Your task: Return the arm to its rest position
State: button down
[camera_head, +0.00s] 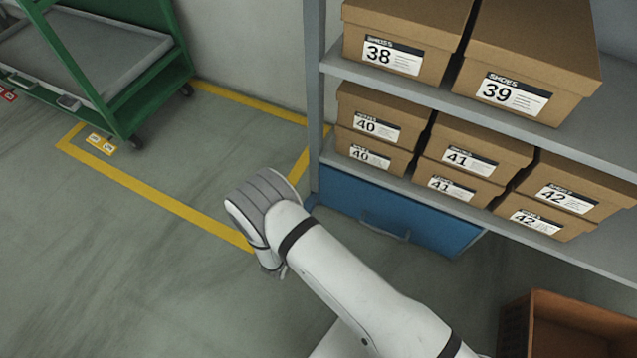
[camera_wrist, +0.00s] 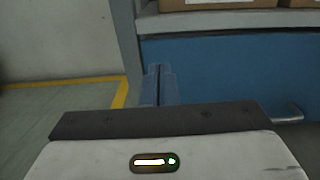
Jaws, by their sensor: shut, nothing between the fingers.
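My white and grey arm reaches up from the lower right in the head view, in front of the shelf and above the floor. My gripper (camera_wrist: 160,72) shows in the wrist view with its two fingers together and nothing between them. It points toward the blue drawer (camera_wrist: 215,68) below the shelf. The drawer front also shows in the head view (camera_head: 440,229), closed, with a handle. In the head view the gripper is mostly hidden behind the wrist.
A grey shelf (camera_head: 314,100) holds several labelled shoe boxes, sizes 38 to 42. A brown crate (camera_head: 518,325) stands at the lower right. A green cart (camera_head: 165,85) stands at the upper left.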

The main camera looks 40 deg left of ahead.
jog(key=shift+p+v, duration=0.4)
jog(key=shift+v, duration=1.85)
